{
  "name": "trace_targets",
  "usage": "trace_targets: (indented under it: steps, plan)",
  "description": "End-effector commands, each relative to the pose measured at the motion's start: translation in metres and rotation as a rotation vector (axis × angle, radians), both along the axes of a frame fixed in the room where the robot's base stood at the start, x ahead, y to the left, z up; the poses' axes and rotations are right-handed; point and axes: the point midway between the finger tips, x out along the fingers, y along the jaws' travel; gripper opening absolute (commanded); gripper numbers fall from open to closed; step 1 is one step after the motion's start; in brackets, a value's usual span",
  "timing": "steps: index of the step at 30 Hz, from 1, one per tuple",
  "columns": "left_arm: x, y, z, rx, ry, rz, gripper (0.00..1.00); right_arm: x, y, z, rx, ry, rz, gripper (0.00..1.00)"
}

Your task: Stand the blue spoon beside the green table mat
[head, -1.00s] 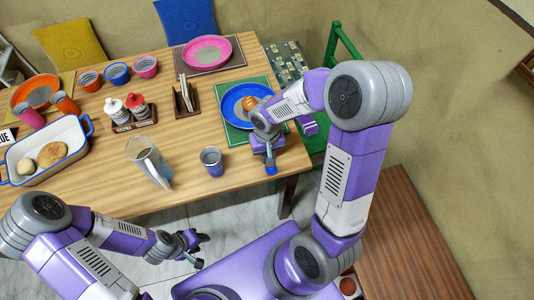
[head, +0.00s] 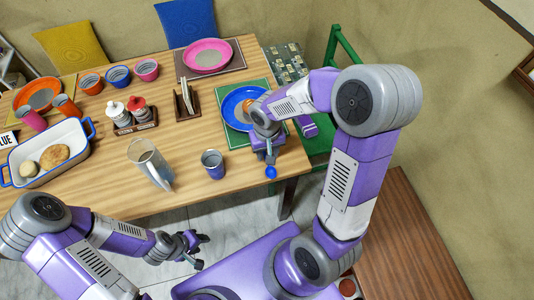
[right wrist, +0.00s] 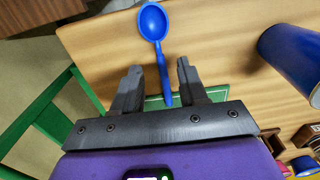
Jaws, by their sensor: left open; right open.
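The blue spoon (head: 271,173) is near the table's front edge, just in front of the green table mat (head: 233,137). In the right wrist view the spoon (right wrist: 153,22) points its bowl away from my gripper, and its handle runs back between the fingers. My right gripper (right wrist: 150,82) is open around the handle, with a gap on both sides. In the head view my right gripper (head: 268,157) hides most of the handle. I cannot tell whether the spoon touches the table. My left gripper (head: 199,249) is open and empty, off the table's front side.
A blue plate (head: 228,110) with food sits on the green mat. A napkin holder (head: 187,104) is behind. A green chair (head: 345,42) stands at the table's right side.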

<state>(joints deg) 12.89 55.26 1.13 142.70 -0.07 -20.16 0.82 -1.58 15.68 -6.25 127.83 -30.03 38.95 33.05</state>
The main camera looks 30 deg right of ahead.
Motion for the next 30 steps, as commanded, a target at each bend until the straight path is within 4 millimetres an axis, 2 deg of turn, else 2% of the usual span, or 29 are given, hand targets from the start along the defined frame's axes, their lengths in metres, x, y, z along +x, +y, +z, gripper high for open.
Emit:
trace_targets:
  steps: [1, 6, 12, 17, 30]
  plan:
    - [0.000, 0.000, 0.009, 0.000, 0.000, 0.000, 0.42, 0.001, 0.000, 0.018, 0.001, -0.006, -0.001, 0.42]
    - [0.000, 0.000, 0.022, 0.000, 0.000, 0.000, 0.42, 0.001, 0.000, 0.055, 0.001, -0.005, 0.000, 0.42]
    - [0.000, 0.000, 0.030, 0.000, 0.000, 0.000, 0.42, 0.001, 0.000, 0.082, 0.001, -0.003, 0.000, 0.42]
    - [0.000, 0.000, 0.032, 0.000, 0.000, 0.000, 0.42, 0.000, 0.000, 0.090, 0.001, -0.001, 0.001, 0.42]
    - [0.000, 0.000, 0.031, 0.000, 0.000, 0.000, 0.42, 0.000, 0.000, 0.089, 0.001, 0.000, 0.000, 0.42]
